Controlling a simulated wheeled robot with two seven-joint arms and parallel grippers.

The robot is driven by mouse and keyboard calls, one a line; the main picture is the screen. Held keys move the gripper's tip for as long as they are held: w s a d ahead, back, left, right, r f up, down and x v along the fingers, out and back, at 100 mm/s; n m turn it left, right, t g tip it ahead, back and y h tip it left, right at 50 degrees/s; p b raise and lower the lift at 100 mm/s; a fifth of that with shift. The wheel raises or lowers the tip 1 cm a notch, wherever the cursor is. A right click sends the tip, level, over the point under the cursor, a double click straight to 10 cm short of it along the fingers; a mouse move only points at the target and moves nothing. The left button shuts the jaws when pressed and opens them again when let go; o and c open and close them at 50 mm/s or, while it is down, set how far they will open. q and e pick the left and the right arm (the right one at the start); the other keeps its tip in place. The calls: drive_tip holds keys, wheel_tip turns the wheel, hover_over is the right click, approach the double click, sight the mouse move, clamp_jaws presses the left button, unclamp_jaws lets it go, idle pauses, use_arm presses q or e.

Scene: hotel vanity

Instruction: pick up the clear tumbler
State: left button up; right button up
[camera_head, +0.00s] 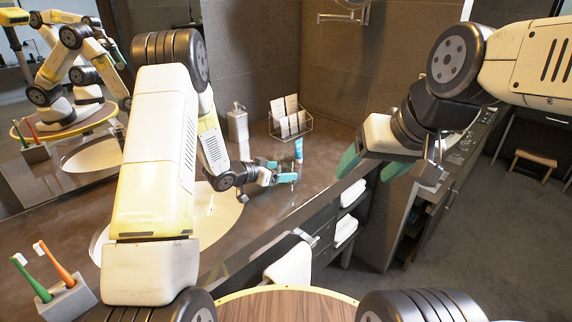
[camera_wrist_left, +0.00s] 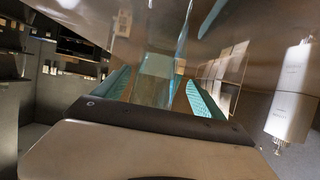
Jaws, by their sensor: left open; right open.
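The clear tumbler is faint and see-through. In the left wrist view the tumbler (camera_wrist_left: 155,80) shows as a pale glassy shape between the two teal fingers of my left gripper (camera_wrist_left: 160,92). In the head view my left gripper (camera_head: 279,171) is low over the counter, fingers apart, with the tumbler hard to make out at its fingertips. I cannot tell whether the fingers touch the glass. My right gripper (camera_head: 371,165) is open and empty, raised in front of the counter's right end, well apart from the tumbler.
A blue tube (camera_head: 298,150) stands just behind my left gripper. A wire rack with packets (camera_head: 290,122) and a soap bottle (camera_head: 238,132) stand further back. The basin (camera_head: 222,218) is to the left. A toothbrush holder (camera_head: 66,300) is at front left. Rolled towels (camera_head: 345,229) lie below the counter.

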sight(291, 170)
use_arm(q)
drive_tip(key=x, duration=0.5)
drive_tip(key=shift+s+d, duration=0.15)
drive_tip(key=shift+d, duration=0.15)
drive_tip(key=shift+c, duration=0.4)
drive_tip(key=c, duration=1.5)
drive_tip(key=shift+c, duration=0.6)
drive_tip(key=shift+r, duration=0.15)
